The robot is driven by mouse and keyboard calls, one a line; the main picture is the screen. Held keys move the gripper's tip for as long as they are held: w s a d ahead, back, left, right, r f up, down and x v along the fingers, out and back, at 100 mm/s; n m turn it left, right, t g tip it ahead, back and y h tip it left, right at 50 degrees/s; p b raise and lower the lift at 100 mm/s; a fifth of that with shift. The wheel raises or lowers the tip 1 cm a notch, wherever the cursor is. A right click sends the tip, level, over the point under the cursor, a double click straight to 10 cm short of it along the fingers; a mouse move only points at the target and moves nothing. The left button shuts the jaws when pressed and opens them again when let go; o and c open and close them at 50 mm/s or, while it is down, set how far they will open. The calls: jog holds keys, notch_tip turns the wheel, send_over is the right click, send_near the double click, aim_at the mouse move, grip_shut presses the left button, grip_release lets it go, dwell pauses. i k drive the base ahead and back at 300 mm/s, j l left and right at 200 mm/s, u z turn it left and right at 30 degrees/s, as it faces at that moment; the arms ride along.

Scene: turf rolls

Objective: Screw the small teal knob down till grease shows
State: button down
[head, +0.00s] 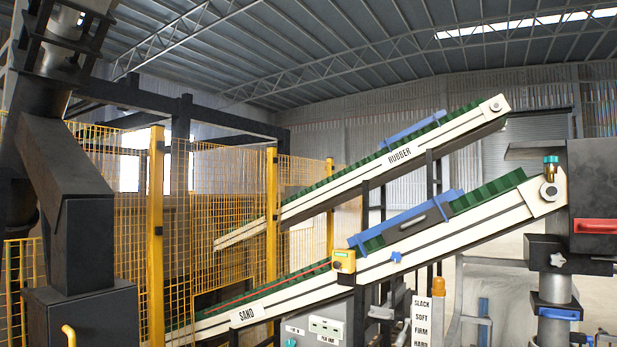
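A small teal knob (551,159) sits on top of a brass-coloured cup (550,174). The cup stands upright above the round roller bearing (549,191) at the upper end of the conveyor marked SAND (440,235). No grease can be made out around the knob at this size. Another teal piece (291,342) shows at the bottom edge beside a grey box and is mostly cut off. My gripper is not seen in the head view.
A dark housing with a red handle (596,226) stands just right of the knob. A second conveyor marked RUBBER (400,154) rises behind. Yellow mesh fencing (215,215) fills the left.

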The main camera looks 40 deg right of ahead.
aim_at(550, 161)
jog(key=z, duration=2.55)
jog(key=i+l, duration=0.1)
jog(key=i, duration=0.25)
jog(key=i+u, duration=0.15)
jog(key=i, duration=0.2)
